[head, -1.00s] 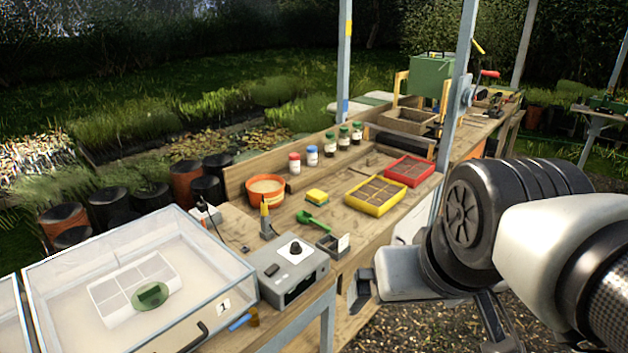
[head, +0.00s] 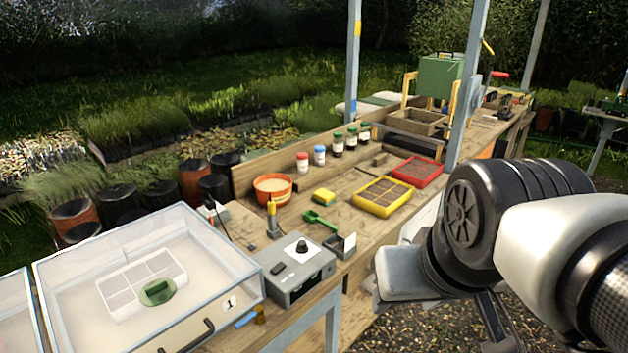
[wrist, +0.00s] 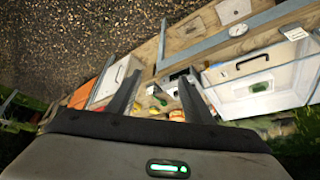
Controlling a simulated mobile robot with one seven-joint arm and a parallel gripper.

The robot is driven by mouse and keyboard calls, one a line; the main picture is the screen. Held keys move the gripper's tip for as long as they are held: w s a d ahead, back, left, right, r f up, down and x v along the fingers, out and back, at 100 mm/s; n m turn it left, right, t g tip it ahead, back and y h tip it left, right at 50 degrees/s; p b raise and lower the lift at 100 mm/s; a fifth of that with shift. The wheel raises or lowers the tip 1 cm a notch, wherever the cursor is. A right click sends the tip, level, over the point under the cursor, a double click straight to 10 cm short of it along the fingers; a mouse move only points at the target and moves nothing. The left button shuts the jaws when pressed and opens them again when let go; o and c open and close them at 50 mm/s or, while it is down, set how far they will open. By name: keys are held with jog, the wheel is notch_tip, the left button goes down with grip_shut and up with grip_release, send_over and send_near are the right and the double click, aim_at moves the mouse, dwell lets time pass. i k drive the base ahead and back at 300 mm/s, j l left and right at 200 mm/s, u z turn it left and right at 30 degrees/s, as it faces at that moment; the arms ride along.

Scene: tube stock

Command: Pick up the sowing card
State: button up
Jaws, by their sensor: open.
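A small white card (head: 349,244) stands upright in a small dark grey open box (head: 331,248) on the bench, beside the grey control unit; it looks like the sowing card, but any print on it is too small to read. My gripper (wrist: 155,96) is open and empty in the wrist view, its two dark fingers spread apart. In the head view my arm is at the right, in front of the bench and well apart from the card. The card cannot be made out in the wrist view.
The grey control unit (head: 297,270) and clear-lidded propagator (head: 215,262) stand left of the card. A green scoop (head: 319,219), yellow sponge (head: 324,196), orange pot (head: 272,190), yellow tray (head: 383,197) and red tray (head: 418,172) lie beyond. A blue-grey post (head: 465,105) rises behind my arm.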

aim_at(349, 243)
jog(key=u, duration=1.3)
jog(key=i+l, duration=0.1)
jog(key=l, duration=0.3)
jog(key=i+l, duration=0.1)
jog(key=l, duration=0.3)
jog(key=i+l, duration=0.1)
jog(key=l, duration=0.35)
jog(key=i+l, duration=0.15)
jog(key=l, duration=0.25)
jog(key=i+l+u, duration=0.1)
jog(key=l, duration=0.3)
